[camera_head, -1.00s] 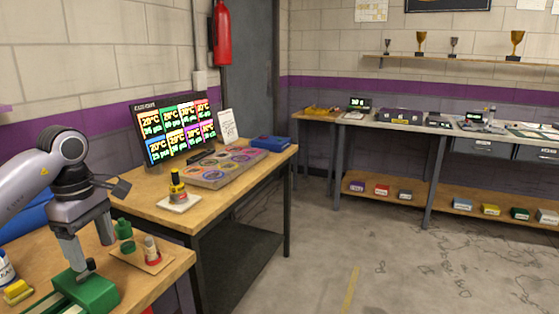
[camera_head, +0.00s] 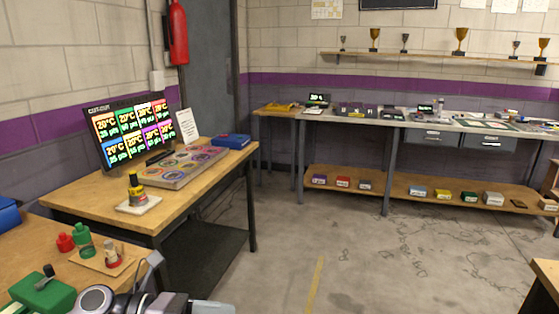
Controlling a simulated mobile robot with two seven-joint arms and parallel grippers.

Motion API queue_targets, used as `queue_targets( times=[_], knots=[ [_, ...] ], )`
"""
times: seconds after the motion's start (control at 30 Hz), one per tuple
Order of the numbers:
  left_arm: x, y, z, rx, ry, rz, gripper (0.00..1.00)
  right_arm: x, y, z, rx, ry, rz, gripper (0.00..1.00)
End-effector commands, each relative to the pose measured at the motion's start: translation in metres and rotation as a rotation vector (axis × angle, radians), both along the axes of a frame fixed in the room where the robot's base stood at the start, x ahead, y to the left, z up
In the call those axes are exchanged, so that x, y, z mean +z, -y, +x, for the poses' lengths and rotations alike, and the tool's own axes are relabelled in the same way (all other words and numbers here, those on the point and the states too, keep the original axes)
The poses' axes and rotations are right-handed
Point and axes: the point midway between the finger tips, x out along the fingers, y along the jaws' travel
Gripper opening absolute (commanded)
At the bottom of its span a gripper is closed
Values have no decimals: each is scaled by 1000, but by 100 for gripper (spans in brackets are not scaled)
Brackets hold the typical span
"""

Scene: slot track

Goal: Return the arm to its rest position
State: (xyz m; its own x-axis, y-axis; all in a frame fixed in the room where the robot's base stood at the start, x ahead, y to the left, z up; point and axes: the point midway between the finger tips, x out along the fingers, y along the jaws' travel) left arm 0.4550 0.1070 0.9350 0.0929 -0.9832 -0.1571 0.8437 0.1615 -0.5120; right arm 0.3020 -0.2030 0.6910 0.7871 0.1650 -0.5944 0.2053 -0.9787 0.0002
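Part of my own arm, grey and black, shows at the bottom edge in the head view, at the near table's right front corner. Its fingers are below the picture, so I cannot see whether they hold anything. My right gripper is not in view. A green block with a dark knob (camera_head: 42,291) sits on the near wooden table (camera_head: 28,258), apart from the visible arm part.
Green (camera_head: 84,244) and red (camera_head: 65,243) small pots and a little wooden board (camera_head: 98,265) stand on the near table. A second table (camera_head: 80,205) holds a lit screen (camera_head: 130,132) and a coloured tray (camera_head: 178,168). The floor (camera_head: 360,260) ahead is clear.

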Motion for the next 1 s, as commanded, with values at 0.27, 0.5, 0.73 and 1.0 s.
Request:
queue_targets(
  times=[0.27, 0.5, 0.73, 1.0],
  knots=[
    [1, 5, -1, 384, -629, -618, 70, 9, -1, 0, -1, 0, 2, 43],
    [-63, -43, -11, 766, -1263, -1089, 70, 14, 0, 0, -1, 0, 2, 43],
    [-162, -85, -76, 1157, -1853, -1479, 70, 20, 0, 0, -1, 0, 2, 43],
    [-218, -96, -147, 1419, -2206, -1709, 70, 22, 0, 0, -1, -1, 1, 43]
  ],
)
